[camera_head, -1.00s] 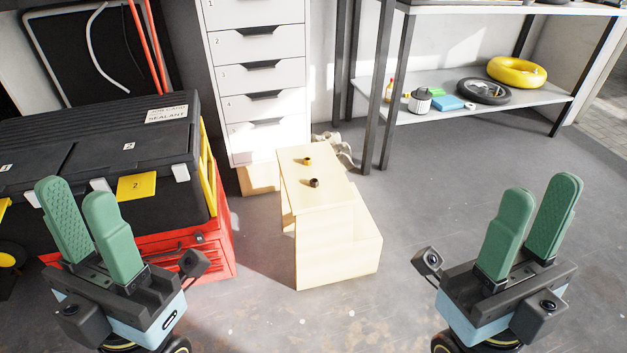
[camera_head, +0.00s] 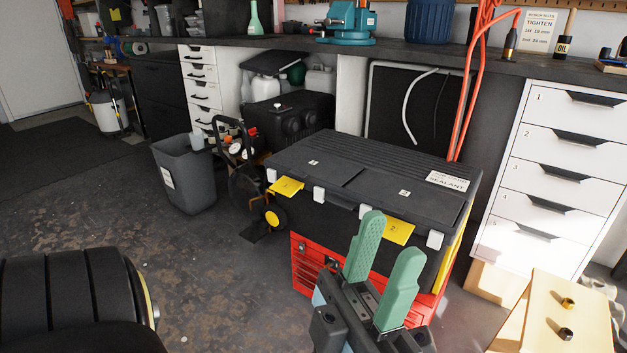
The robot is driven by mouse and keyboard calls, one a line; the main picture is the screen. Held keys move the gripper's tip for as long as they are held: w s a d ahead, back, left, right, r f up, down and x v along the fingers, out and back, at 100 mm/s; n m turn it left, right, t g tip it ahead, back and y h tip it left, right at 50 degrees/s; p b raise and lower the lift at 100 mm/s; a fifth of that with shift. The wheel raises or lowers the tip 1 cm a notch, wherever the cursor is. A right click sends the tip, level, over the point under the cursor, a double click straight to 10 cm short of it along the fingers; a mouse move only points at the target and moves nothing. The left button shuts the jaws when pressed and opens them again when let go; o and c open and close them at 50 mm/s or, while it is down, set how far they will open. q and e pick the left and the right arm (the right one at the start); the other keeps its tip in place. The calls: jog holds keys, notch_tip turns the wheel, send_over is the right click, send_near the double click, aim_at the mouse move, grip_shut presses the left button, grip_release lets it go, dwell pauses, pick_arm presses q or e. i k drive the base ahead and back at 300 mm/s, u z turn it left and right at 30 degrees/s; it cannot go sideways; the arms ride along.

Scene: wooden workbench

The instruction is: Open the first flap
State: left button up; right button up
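A black box with a ribbed top stands on a red tool chest (camera_head: 305,270). Its top has a first flap (camera_head: 330,170) marked 1 on the left and a second flap (camera_head: 405,200) marked 2 on the right. Both look shut. White latches (camera_head: 319,194) and yellow tags (camera_head: 287,187) line the front edge. My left gripper (camera_head: 389,240) is in front of the box's right half, its green fingers apart with nothing seen between them. It covers part of the box front and chest. My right gripper is out of view.
A white drawer unit (camera_head: 555,165) and a wooden stand (camera_head: 545,310) are at the right. A dark workbench runs behind.

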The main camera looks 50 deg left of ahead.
aim_at(303, 163)
jog(key=u, duration=1.65)
jog(key=k, duration=0.6)
jog(key=u, duration=1.05)
jog(key=i, duration=1.6)
jog(key=z, duration=0.6)
